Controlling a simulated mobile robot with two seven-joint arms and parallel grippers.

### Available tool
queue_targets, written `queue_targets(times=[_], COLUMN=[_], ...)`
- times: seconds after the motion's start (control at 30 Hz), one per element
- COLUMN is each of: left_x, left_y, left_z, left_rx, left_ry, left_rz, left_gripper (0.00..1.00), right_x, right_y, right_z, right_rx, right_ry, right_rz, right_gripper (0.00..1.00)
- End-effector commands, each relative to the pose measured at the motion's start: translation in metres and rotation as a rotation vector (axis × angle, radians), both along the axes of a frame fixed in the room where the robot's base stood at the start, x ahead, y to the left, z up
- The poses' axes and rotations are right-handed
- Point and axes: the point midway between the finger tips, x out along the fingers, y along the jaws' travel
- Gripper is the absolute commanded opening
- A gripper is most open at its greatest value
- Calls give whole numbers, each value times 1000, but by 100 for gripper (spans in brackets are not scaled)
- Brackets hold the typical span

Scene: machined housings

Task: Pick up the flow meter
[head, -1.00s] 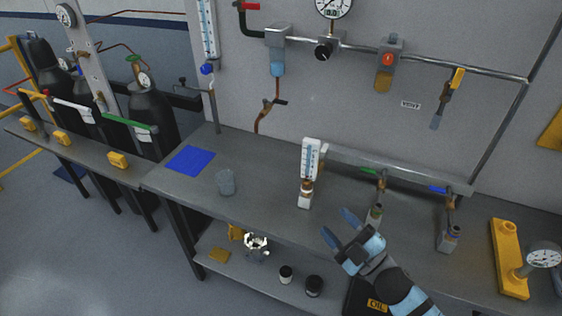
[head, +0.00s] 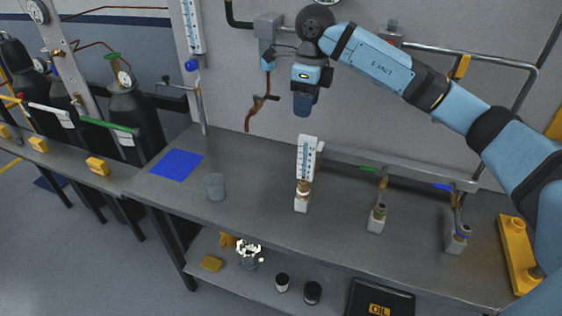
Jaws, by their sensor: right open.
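The flow meter (head: 306,158) is a white plate with a blue scale and a brass fitting below. It stands upright on a small white block (head: 301,204) at the middle of the bench. My right gripper (head: 304,104) points down above the flow meter, in front of the wall, apart from it. It is open with nothing visible in it; its fingers overlap from this angle. My left gripper is not in view.
On the bench (head: 250,190) are a blue mat (head: 176,164), a grey cup (head: 215,187), and two valve fittings (head: 377,217) with green and blue handles. A yellow bracket (head: 516,250) lies at the right. A pipe (head: 400,172) runs behind the meter.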

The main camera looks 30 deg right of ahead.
Motion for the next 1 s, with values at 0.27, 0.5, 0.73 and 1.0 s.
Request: queue_targets(times=[0.27, 0.5, 0.73, 1.0], left_x=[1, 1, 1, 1], left_y=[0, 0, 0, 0], left_z=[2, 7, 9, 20], left_rx=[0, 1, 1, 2], left_ry=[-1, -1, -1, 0], left_rz=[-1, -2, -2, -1], left_gripper=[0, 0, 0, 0], right_x=[1, 1, 1, 1], right_y=[-19, -17, -17, -14], right_z=[-11, -57, -74, -104], right_rx=[-76, -72, -70, -71], right_ry=[-5, -6, -9, -5], right_rz=[-29, -27, -27, -27], right_gripper=[53, 53, 53, 53])
